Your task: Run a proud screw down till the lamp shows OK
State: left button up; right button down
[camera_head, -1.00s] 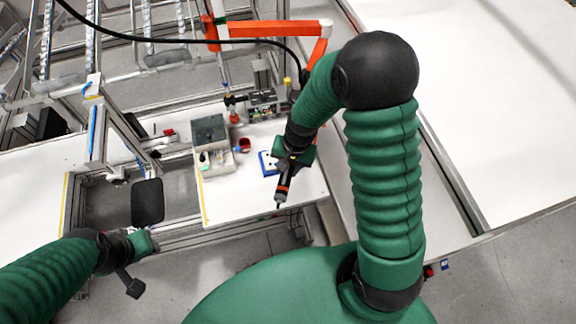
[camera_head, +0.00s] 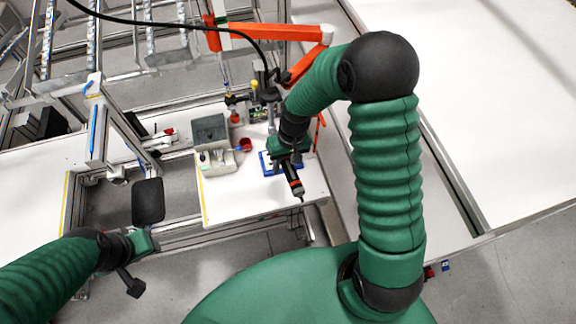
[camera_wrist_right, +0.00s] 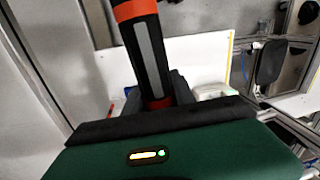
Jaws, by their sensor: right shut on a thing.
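My right gripper (camera_head: 290,158) is shut on a dark screwdriver tool (camera_head: 294,182) with orange bands. The tool leans, its thin tip pointing down over the front right part of the white bench. In the right wrist view the tool (camera_wrist_right: 147,50) stands out from between the jaws, and a small yellow-green light shows on my gripper's green housing. A blue fixture (camera_head: 266,163) lies just behind and left of the gripper, partly hidden by it. I cannot make out any screw or an OK lamp. My left gripper (camera_head: 143,243) is at the lower left, away from the bench; its jaws are unclear.
A grey open bin (camera_head: 209,130) and a pale tray (camera_head: 219,163) stand left on the white bench (camera_head: 235,206), with a red cup (camera_head: 245,144) beside them. An orange jointed arm (camera_head: 270,32) with a black cable spans the back. A black panel (camera_head: 147,202) stands left.

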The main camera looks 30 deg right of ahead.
jog(key=shift+w+a, duration=0.25)
jog(key=shift+w, duration=0.3)
jog(key=shift+w+a, duration=0.25)
jog(key=shift+w, duration=0.25)
jog(key=shift+f, duration=0.1)
notch_tip(320, 180, down, 10)
jog(key=b, duration=0.6)
jog(key=shift+s+r, duration=0.2)
jog(key=shift+r, duration=0.05)
jog(key=shift+b, duration=0.3)
jog(key=shift+w+f+b, duration=0.1)
jog(key=shift+f+b, duration=1.2)
jog(key=shift+f, duration=0.8)
